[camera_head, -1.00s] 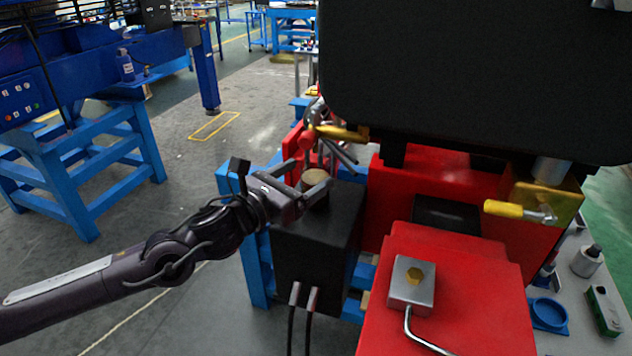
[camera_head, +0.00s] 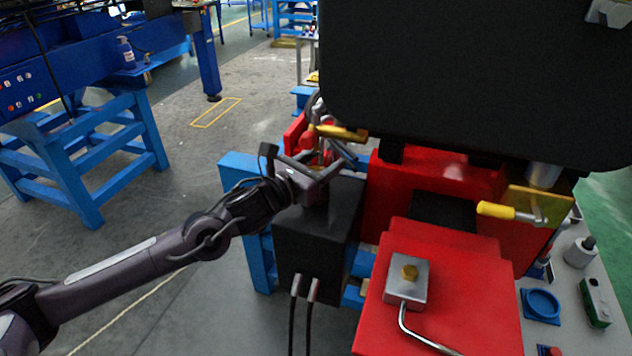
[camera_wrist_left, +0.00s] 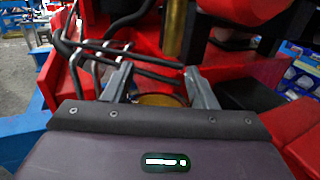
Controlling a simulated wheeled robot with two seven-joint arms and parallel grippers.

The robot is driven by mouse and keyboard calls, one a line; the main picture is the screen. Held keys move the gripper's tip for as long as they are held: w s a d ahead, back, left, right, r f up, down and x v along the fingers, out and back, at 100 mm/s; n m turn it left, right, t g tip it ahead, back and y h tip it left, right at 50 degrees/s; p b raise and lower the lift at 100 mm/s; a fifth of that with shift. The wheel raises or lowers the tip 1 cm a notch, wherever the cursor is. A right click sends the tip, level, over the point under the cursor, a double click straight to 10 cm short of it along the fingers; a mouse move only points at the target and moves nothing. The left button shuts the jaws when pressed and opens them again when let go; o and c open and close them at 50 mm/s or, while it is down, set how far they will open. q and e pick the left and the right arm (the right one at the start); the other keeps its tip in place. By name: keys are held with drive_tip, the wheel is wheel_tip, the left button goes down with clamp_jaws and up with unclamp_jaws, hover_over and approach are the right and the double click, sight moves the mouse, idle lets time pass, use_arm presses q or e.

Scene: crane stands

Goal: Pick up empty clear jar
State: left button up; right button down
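My left gripper (camera_head: 322,168) reaches in from the left over the black box at the side of the red machine. It is open, with its two fingers apart. A round jar-like object with an amber-brown top (camera_wrist_left: 160,100) sits between the fingers in the left wrist view, where my left gripper (camera_wrist_left: 158,85) also shows. Its lower part is hidden behind the gripper body. In the head view the gripper mostly covers it. I cannot tell whether it is clear or empty, or whether a finger touches it. My right gripper is not in view.
The black box (camera_head: 315,245) has two cables at its front. Yellow-handled levers (camera_head: 340,132) and dark hoses (camera_wrist_left: 125,50) are close by. A large black panel (camera_head: 470,70) overhangs the red machine (camera_head: 450,255). Open floor (camera_head: 190,160) is at left.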

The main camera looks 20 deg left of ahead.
use_arm(q)
drive_tip(key=c, duration=0.3)
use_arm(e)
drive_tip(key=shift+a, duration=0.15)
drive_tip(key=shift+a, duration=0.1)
use_arm(q)
drive_tip(key=shift+r, duration=0.1)
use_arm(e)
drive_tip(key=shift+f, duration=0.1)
